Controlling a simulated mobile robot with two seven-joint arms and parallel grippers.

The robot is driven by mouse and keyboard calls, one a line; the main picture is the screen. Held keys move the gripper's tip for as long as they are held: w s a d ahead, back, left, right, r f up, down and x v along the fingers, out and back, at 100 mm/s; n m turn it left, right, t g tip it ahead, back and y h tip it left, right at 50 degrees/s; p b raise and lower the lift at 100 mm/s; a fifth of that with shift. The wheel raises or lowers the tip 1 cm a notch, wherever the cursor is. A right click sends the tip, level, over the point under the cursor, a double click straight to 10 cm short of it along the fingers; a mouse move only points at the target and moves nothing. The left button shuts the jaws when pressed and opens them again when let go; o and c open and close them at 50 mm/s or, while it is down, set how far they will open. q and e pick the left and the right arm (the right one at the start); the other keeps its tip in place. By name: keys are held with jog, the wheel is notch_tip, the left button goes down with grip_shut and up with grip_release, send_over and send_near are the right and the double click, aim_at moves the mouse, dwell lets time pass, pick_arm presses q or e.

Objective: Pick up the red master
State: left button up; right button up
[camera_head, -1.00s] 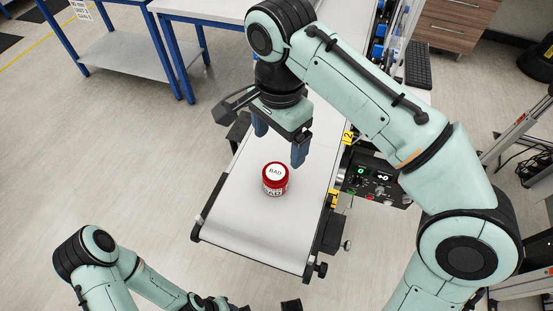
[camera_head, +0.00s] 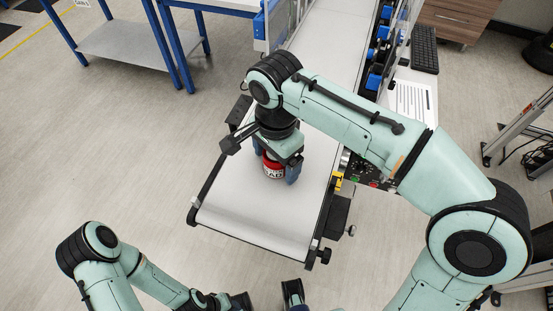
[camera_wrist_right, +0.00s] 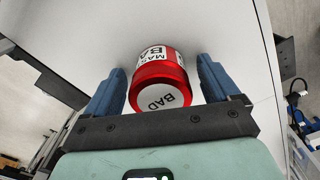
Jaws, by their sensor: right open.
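The red master (camera_head: 272,170) is a red cylinder with a white label and a white top reading "BAD". It stands on the near part of the conveyor belt. In the right wrist view the red master (camera_wrist_right: 160,84) lies between the two blue fingers. My right gripper (camera_head: 276,165) is over it in the head view, pointing down, and hides part of its top. In the wrist view my right gripper (camera_wrist_right: 160,72) is open, with a gap on each side of the cylinder. My left gripper (camera_head: 267,298) is partly cut off at the bottom edge, away from the belt.
The white conveyor belt (camera_head: 255,222) is otherwise clear near its front end. A control box with buttons (camera_head: 362,172) sits at its right side, partly behind my right arm. A blue-legged table (camera_head: 130,45) stands at the back left.

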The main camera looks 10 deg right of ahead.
jog(key=c, duration=1.4)
jog(key=shift+c, duration=0.2)
jog(key=shift+r, duration=0.15)
